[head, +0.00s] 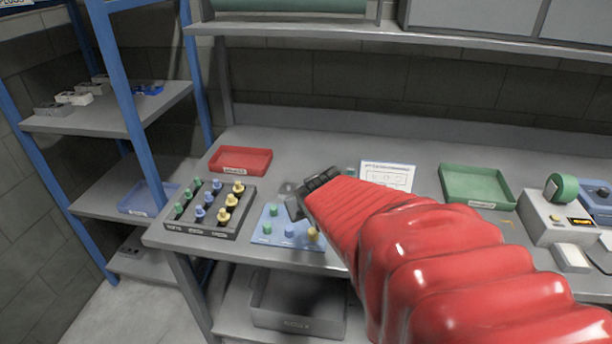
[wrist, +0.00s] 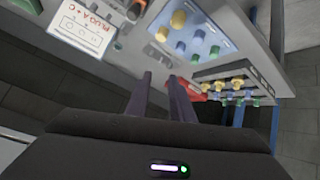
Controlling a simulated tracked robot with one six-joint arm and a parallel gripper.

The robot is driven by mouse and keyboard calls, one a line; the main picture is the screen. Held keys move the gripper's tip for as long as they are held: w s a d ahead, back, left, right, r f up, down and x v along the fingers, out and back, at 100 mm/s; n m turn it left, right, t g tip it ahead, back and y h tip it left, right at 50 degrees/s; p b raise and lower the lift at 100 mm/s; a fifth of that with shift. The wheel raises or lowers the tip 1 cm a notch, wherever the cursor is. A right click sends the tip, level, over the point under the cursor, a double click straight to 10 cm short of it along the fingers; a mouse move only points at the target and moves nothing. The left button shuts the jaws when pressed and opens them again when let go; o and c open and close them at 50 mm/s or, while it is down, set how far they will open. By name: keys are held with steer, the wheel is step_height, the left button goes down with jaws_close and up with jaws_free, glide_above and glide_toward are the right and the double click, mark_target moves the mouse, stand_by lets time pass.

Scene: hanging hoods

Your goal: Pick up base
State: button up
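Nothing in view is clearly marked as the base, so I cannot tell which thing it is. Several small grey and white blocks (head: 75,98) lie on the upper shelf at the left. My red-sleeved arm hides part of the table in the head view.
A dark rack (head: 207,226) of coloured plugs stands at the table's left front. A red tray (head: 240,150) is behind it. A white card (head: 387,168), a green tray (head: 475,177) and a grey device (head: 545,218) are rightward. A grey bin (head: 297,312) sits below.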

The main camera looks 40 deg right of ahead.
steer(key=s+d+f+t+h, duration=0.1)
steer(key=d+f, duration=0.2)
steer(key=d, duration=0.4)
steer(key=s+d+f, duration=0.1)
steer(key=d+f, duration=0.2)
steer(key=d, duration=0.4)
steer(key=s+d+f+t, duration=0.1)
steer(key=s, duration=0.1)
steer(key=s+d+f+m+t, duration=0.1)
steer(key=s+d+f, duration=0.3)
steer(key=s, duration=0.1)
steer(key=shift+d+f+m+t+y, duration=0.1)
steer(key=shift+d+m+t+y, duration=0.05)
steer(key=shift+m+t+y, duration=0.25)
steer(key=shift+s+f, duration=0.15)
steer(key=shift+s, duration=0.1)
steer(key=shift+x, duration=4.35)
steer(key=shift+w, duration=0.15)
